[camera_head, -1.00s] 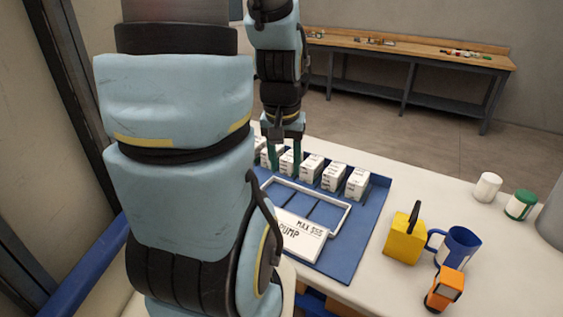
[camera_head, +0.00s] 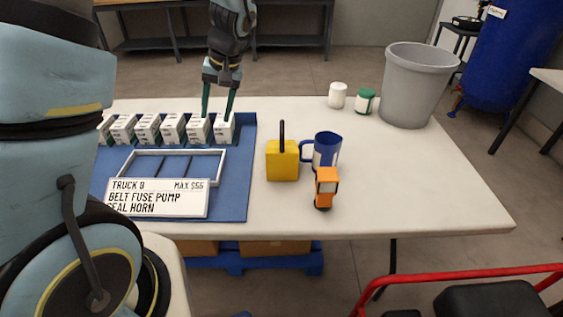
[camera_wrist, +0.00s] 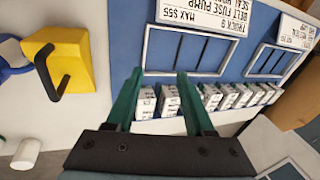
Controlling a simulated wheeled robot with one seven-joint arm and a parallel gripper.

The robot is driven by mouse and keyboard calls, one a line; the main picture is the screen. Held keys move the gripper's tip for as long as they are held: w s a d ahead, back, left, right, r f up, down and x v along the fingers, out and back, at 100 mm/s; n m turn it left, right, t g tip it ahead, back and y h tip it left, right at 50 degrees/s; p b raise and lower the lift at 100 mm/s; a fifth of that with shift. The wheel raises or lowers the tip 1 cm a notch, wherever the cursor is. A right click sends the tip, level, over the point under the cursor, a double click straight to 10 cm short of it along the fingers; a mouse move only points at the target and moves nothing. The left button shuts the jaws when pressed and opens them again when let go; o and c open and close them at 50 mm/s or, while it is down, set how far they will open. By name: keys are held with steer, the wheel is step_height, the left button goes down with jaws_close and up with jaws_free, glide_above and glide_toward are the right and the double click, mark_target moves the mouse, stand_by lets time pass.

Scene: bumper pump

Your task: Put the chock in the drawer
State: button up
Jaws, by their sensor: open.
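A yellow block with an upright black handle (camera_head: 283,161), which I take for the chock, stands on the white table just right of the blue tray. It also shows at the upper left of the wrist view as a yellow block (camera_wrist: 66,45). My gripper (camera_head: 217,114) is open and empty, with green fingers pointing down at the right end of a row of small white boxes. In the wrist view my gripper (camera_wrist: 160,80) is apart from the yellow block. I cannot make out a drawer in these views.
A blue mug (camera_head: 326,150) and an orange toy-like item (camera_head: 326,188) stand close right of the yellow block. The blue tray (camera_head: 235,190) holds white boxes (camera_head: 172,128), a frame and a sign (camera_head: 158,198). A grey bin (camera_head: 412,85) stands behind; the table's right side is clear.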

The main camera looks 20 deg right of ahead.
steer(key=d+f+m+t+b, duration=0.1)
steer(key=d+f+t, duration=0.15)
steer(key=d, duration=0.55)
steer(key=m+t+y+b, duration=0.1)
steer(key=t+b, duration=0.1)
glide_toward(281, 121)
steer(key=x, duration=0.3)
steer(key=p+x, duration=0.2)
steer(key=x, duration=0.4)
steer(key=shift+s, duration=0.1)
steer(key=shift+d+p+x, duration=0.2)
steer(key=shift+p+x, duration=1)
steer(key=shift+x, duration=1.15)
steer(key=shift+s+f, duration=0.1)
steer(key=shift+f, duration=0.05)
steer(key=shift+c, duration=0.3)
jaws_close()
